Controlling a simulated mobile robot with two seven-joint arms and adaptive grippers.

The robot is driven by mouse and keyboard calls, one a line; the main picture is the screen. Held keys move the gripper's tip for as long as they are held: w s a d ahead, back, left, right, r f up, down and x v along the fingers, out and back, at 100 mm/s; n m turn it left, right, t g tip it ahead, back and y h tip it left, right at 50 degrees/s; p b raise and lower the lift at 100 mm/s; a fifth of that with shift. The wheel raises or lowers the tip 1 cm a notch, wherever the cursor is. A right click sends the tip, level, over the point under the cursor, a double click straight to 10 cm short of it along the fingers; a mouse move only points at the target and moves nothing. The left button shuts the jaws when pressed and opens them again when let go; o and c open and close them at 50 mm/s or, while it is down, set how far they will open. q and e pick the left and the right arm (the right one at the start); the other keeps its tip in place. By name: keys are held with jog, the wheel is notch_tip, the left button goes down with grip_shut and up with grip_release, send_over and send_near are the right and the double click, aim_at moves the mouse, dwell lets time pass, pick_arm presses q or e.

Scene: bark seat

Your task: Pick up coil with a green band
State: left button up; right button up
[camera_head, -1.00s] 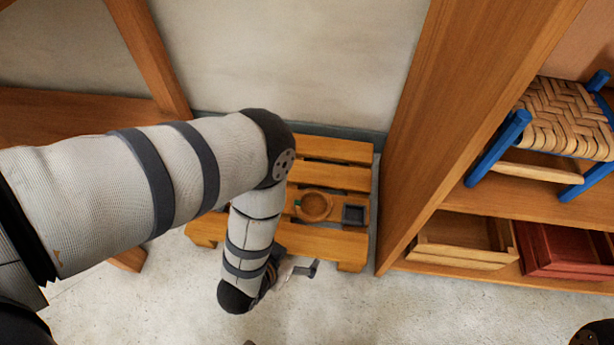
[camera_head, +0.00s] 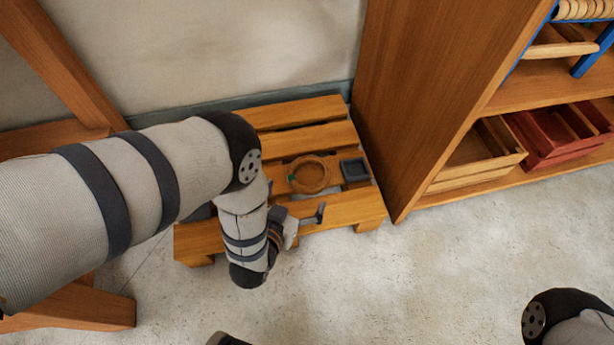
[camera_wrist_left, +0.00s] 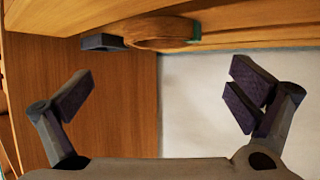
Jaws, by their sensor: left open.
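The coil (camera_head: 309,188), a brown ring of bark with a small green band on its left side, lies on the low slatted wooden pallet. In the left wrist view the coil (camera_wrist_left: 160,35) is at the top, with the green band at its right end. My left gripper (camera_head: 303,217) is at the front edge of the pallet, on the near side of the coil and apart from it. In the left wrist view my left gripper (camera_wrist_left: 160,88) has its fingers spread wide with nothing between them. My right gripper is out of view.
A small dark square tray (camera_head: 355,171) sits just right of the coil. The pallet (camera_head: 345,208) stands by the wall, beside a tall wooden shelf (camera_head: 430,90) holding a wooden crate (camera_head: 478,160) and a red crate (camera_head: 552,140). The floor in front is clear.

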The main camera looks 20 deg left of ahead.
aim_at(308, 181)
pick_arm(q)
jog(key=b+x, duration=0.5)
jog(key=x, duration=0.4)
jog(key=shift+w+a+f, duration=0.1)
jog(key=shift+w+f, duration=0.05)
jog(key=shift+w, duration=0.25)
jog(key=c, duration=0.9)
